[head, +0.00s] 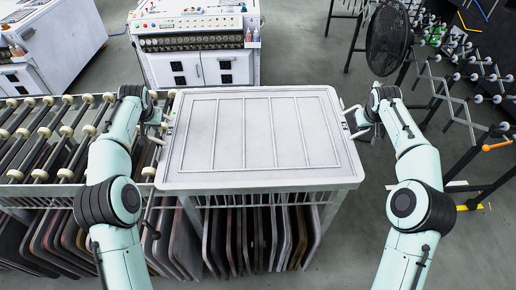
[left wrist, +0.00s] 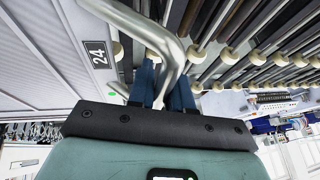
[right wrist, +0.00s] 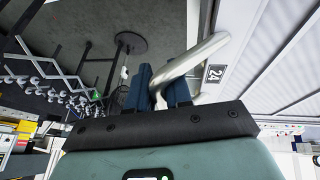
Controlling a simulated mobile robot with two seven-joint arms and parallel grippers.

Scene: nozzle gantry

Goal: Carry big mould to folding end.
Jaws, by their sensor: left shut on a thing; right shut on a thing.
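The big mould (head: 262,132) is a wide, light grey panel with a ribbed top and a raised frame, level in the middle of the head view. My left gripper (head: 157,124) is at its left side, shut on a bent metal handle (left wrist: 150,35). My right gripper (head: 356,124) is at its right side, shut on the matching handle (right wrist: 203,55). A label reading 24 sits near the handle in both wrist views. I cannot tell whether the mould rests on the rack below or hangs just above it.
A roller conveyor (head: 50,140) runs to the left of the mould. A rack of upright boards (head: 262,235) stands below it. A white control cabinet (head: 198,50) stands behind. A black fan (head: 389,38) and metal frames (head: 460,100) stand at right. Grey floor shows between.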

